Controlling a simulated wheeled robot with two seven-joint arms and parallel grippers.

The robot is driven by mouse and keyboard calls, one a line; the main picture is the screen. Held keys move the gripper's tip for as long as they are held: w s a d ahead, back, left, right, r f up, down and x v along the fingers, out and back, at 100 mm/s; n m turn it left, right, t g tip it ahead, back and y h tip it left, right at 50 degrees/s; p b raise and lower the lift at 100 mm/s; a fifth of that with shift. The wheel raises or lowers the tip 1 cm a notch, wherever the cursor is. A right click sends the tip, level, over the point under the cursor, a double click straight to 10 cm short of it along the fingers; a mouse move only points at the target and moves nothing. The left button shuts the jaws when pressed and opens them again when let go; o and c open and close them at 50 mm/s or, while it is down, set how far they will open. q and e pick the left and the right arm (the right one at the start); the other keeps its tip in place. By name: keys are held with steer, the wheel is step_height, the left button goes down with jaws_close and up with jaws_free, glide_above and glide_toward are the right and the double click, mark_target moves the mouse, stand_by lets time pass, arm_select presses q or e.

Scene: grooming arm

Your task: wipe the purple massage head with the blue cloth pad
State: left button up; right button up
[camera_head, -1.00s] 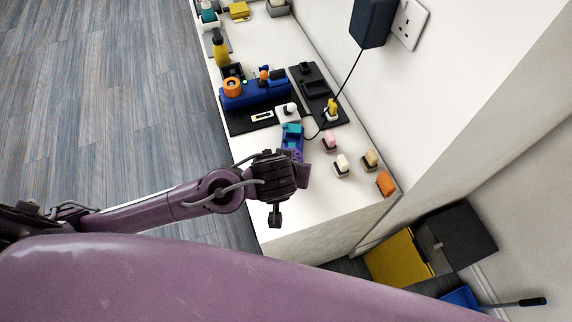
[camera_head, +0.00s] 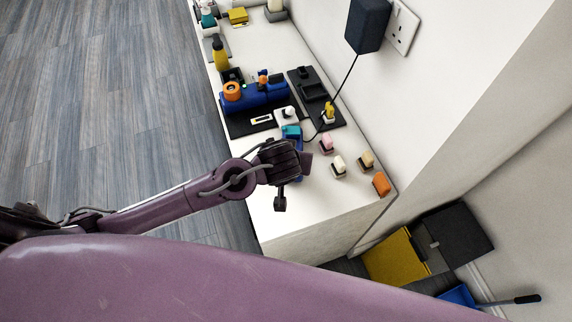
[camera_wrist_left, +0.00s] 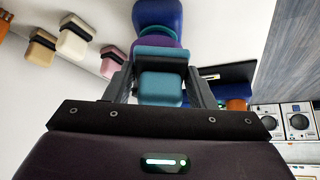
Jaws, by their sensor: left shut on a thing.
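In the left wrist view my left gripper (camera_wrist_left: 160,88) is shut on a teal-blue block, which I take for the cloth pad (camera_wrist_left: 161,90), with a finger on each side. Just beyond the pad is the purple massage head (camera_wrist_left: 150,42), partly covered by it, with a rounded dark blue part (camera_wrist_left: 158,14) behind. Pad and head look very close; I cannot tell whether they touch. In the head view the teal pad (camera_head: 291,131) shows just past my left wrist, which hides the fingers and most of the head. My right gripper is not in view.
Small pink, cream, tan and orange blocks (camera_head: 381,184) stand to the right on the white counter (camera_head: 325,205). A dark mat with a blue holder (camera_head: 262,97), a black tray (camera_head: 304,82) and a cable lie beyond. The counter's near end is clear.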

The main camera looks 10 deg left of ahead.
arm_select(q)
steer(key=w, duration=0.1)
steer(key=w+a, duration=0.1)
steer(key=w, duration=0.1)
steer(key=shift+w+f+p, duration=0.1)
steer(key=shift+f+p, duration=0.1)
steer(key=shift+p, duration=0.15)
steer(key=shift+w+f, duration=0.15)
steer(key=shift+w, duration=0.2)
steer(key=shift+s, duration=0.1)
step_height(320, 180, up, 8)
steer(key=p, duration=0.8)
steer(key=shift+w, duration=0.2)
steer(key=shift+d, duration=0.15)
